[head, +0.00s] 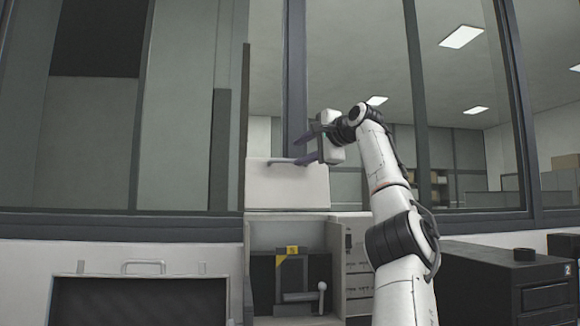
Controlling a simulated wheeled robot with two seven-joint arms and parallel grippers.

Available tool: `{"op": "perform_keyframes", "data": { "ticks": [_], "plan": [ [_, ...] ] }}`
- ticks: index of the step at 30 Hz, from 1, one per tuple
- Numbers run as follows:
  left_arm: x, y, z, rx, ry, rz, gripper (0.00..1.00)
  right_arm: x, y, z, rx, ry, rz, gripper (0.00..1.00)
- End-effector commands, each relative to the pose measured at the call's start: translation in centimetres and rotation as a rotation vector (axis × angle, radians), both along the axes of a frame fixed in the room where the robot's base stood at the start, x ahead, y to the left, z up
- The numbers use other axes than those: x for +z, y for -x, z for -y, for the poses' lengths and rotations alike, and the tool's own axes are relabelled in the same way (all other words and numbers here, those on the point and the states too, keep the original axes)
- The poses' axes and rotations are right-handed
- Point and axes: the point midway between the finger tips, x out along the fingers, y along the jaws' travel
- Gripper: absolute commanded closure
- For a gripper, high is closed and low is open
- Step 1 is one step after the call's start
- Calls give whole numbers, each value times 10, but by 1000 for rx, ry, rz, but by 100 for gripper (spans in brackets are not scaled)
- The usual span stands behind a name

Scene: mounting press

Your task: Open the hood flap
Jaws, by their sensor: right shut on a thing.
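The hood flap (288,190) is a white panel that stands raised, roughly upright, above the open front of the press housing. Its bar handle (281,162) runs along the flap's top edge. My right gripper (305,149) comes in from the right and is shut on the right part of the handle. The exact contact of the fingers is small and hard to make out. Below the flap the housing's inside shows, with a dark press (264,282) and a light lever (321,297). My left gripper is not in view.
A control panel (358,262) with labels is right of the opening, partly behind my right arm. Window frames rise behind.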

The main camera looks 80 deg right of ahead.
Motion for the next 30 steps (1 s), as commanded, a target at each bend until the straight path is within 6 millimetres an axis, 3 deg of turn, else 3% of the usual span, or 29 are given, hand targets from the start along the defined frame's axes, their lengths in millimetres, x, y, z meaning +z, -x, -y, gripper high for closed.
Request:
{"op": "perform_keyframes", "data": {
  "ticks": [3, 9, 26, 30],
  "plan": [
    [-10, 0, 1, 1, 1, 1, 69, 10, 15, -18, 0, 18, 10, 71],
    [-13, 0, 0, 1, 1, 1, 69, 9, 22, -26, 0, 8, 5, 71],
    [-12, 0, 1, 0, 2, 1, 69, 7, 22, -26, 1, 4, 1, 71],
    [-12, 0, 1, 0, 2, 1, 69, 7, 11, -29, 35, 38, -34, 71]
  ]
}}
